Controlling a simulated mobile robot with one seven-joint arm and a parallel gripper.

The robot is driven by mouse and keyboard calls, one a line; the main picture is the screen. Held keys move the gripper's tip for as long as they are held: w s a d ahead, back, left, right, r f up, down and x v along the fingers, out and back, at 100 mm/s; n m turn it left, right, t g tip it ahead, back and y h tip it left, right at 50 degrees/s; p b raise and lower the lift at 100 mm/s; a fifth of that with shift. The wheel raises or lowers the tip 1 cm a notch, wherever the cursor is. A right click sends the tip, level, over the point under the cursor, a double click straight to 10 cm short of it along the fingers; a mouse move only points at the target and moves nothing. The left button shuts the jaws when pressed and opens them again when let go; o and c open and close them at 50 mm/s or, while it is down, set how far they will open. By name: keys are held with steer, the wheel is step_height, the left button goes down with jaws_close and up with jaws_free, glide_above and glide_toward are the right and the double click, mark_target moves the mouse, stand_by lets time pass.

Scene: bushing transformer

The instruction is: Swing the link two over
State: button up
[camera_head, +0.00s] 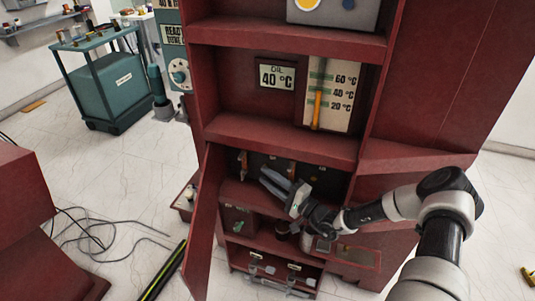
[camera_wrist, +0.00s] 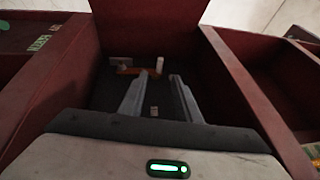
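An orange-brown link (camera_wrist: 133,71) with a grey block (camera_wrist: 120,60) lies near the far end of a dark panel in the wrist view. A small white post (camera_wrist: 160,63) stands by its right end. My gripper (camera_wrist: 160,78) is open, its two grey fingers apart over the panel with nothing seen between them. In the head view my gripper (camera_head: 264,176) reaches into the cabinet's open compartment, in front of a dark panel (camera_head: 265,164) with small brass-coloured parts. My fingers hide part of that panel. I cannot tell whether they touch it.
The red cabinet (camera_head: 272,137) has a door (camera_head: 203,225) standing open on the left. Red side walls (camera_wrist: 235,75) bound the compartment closely. Lower shelves hold small parts, including a green one (camera_head: 238,226). Cables (camera_head: 95,233) lie on the floor at the left.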

steer(key=s+a+r+n+g+h+p, duration=0.2)
steer(key=s+a+r+n+g+p, duration=0.2)
steer(key=s+r+n+g, duration=0.9)
steer(key=s+d+r+m+t+h+p, duration=0.1)
steer(key=s+d+r+h+p, duration=0.1)
steer(key=s+d+r+h, duration=0.2)
steer(key=s+d+r+m+t+h+p, duration=0.1)
steer(key=s+d+r+h, duration=0.3)
steer(key=s+r, duration=0.6)
steer(key=s+d+r+m+t+h+p, duration=0.1)
steer(key=s+d+r+t+h+p, duration=0.2)
steer(key=r, duration=1.2)
steer(key=s+d+h, duration=0.1)
steer(key=s+d, duration=0.2)
steer(key=d, duration=0.1)
steer(key=shift+s+d+r+m, duration=0.15)
steer(key=shift+s+d+m, duration=0.25)
steer(key=shift+a, duration=0.15)
